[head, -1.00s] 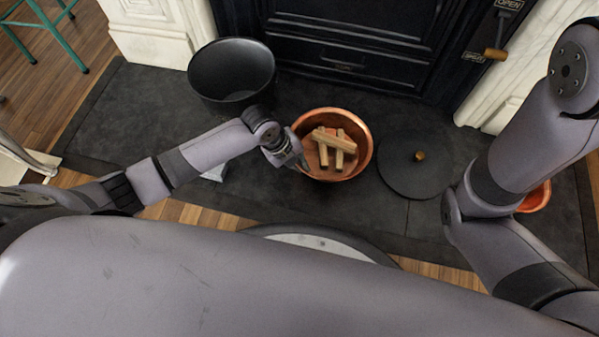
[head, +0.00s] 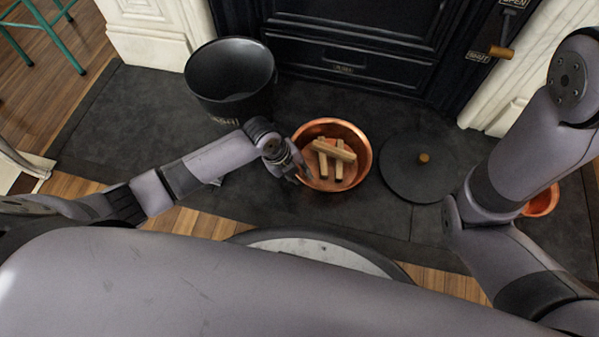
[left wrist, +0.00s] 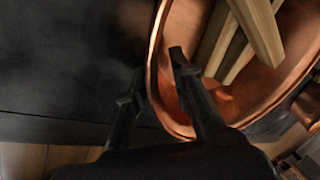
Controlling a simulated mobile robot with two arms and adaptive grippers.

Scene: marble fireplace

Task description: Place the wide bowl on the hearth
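The wide copper bowl (head: 362,165) stands upright, apparently on the dark hearth (head: 330,215), with several wooden sticks (head: 334,160) inside. My left gripper (head: 299,172) is at the bowl's left rim. In the left wrist view, the fingers of my left gripper (left wrist: 160,75) are apart, one inside the bowl and one outside, with the copper rim (left wrist: 155,60) between them. Gaps seem to show beside the rim, so the gripper looks open around it. My right gripper is out of view; only its arm shows at the right.
A black bucket (head: 228,100) stands behind and left of the bowl. A round black lid (head: 405,180) with a knob lies close at its right. A smaller copper vessel (head: 543,203) is partly hidden behind my right arm. The black stove front (head: 350,40) bounds the back.

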